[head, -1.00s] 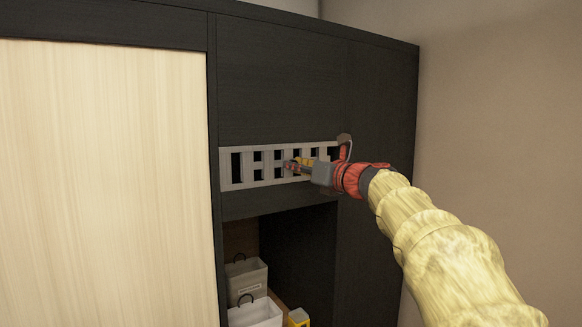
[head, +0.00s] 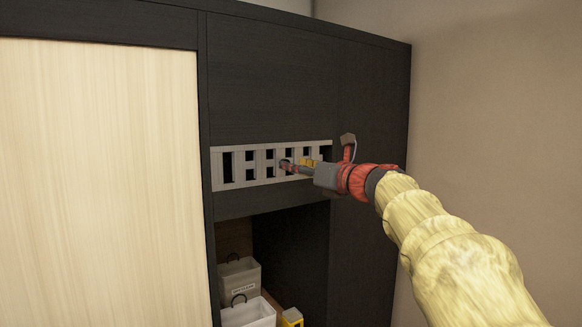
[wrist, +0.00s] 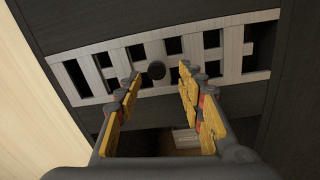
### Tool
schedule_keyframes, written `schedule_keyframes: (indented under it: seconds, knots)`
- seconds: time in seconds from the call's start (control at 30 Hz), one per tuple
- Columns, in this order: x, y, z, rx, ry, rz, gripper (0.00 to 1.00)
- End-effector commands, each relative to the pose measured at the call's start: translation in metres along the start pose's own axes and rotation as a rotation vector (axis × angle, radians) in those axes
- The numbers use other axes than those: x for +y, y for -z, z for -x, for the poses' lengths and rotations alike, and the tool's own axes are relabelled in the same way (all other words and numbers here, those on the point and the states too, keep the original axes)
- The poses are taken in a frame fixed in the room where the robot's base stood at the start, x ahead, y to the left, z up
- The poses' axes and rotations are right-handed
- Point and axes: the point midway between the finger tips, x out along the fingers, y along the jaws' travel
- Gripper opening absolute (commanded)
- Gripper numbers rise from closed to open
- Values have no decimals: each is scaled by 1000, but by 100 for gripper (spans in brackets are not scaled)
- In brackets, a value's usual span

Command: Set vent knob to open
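The vent (head: 240,178) is a light grey slotted panel set in the dark cabinet; it also fills the upper part of the wrist view (wrist: 72,75). I cannot tell whether the fingertips touch the panel.
A pale wood panel (head: 100,180) is at the left. Plain wall (head: 490,120) lies at the right.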

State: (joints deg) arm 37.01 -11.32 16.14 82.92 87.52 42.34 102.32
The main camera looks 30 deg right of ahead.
Motion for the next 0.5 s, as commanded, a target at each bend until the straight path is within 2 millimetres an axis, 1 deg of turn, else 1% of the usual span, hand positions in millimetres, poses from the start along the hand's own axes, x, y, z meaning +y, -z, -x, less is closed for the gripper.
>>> schedule_keyframes:
  seconds: [0.03, 0.2, 0.33, 0.5]
  knots:
    - [-1, -2, 13, -2, 5, 2, 39]
    - [-1, -2, 48, -2, 5, 2, 39]
    - [-1, -1, 69, -2, 5, 1, 39]
    - [0, 0, 84, -1, 2, 1, 39]
